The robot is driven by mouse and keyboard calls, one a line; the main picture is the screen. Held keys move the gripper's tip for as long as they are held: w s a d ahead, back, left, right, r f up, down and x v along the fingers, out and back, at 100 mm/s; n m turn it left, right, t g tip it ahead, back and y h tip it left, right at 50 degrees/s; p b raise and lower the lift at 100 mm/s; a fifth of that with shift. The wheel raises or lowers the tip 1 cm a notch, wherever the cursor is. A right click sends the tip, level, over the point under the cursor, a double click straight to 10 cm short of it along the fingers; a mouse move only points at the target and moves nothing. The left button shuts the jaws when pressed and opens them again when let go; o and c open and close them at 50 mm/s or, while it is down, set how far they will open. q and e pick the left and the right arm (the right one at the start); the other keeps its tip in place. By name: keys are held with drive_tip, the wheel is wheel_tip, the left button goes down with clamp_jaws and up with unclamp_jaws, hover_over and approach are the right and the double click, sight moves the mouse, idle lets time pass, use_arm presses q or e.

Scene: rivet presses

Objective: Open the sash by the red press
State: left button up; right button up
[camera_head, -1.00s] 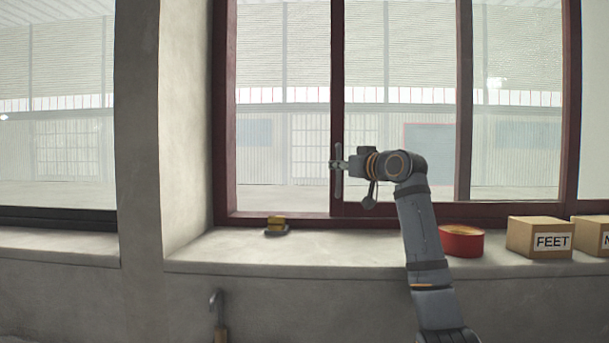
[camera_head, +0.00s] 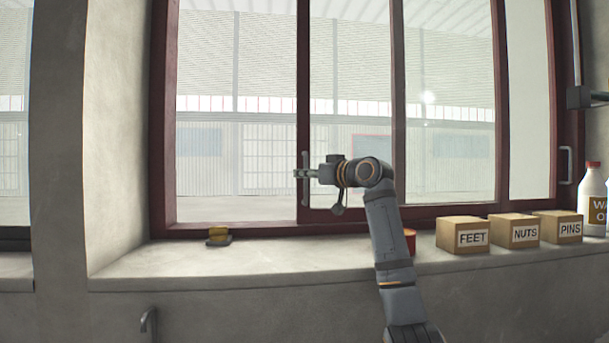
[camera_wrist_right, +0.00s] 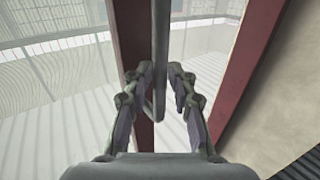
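The sash has a dark red stile (camera_head: 303,110) with a grey upright bar handle (camera_head: 306,196); the handle also shows in the right wrist view (camera_wrist_right: 160,50). My right gripper (camera_head: 300,173) is at the handle. To the left of the stile is a wide gap up to the dark red window frame (camera_head: 162,120). My left gripper is not in view. No red press can be made out.
On the sill (camera_head: 130,268) are a small yellow-and-black object (camera_head: 218,236), a red round object (camera_head: 410,240) partly behind my arm, boxes marked FEET (camera_head: 462,236), NUTS (camera_head: 514,231) and PINS (camera_head: 558,227), and a white bottle (camera_head: 593,190). A grey hook (camera_head: 150,320) stands below the sill.

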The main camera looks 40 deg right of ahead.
drive_tip(key=shift+o, duration=0.4)
drive_tip(key=shift+s+r, duration=0.15)
drive_tip(key=shift+s, duration=0.25)
drive_tip(key=s, duration=0.6)
drive_tip(key=shift+s, duration=0.4)
drive_tip(key=shift+s, duration=0.15)
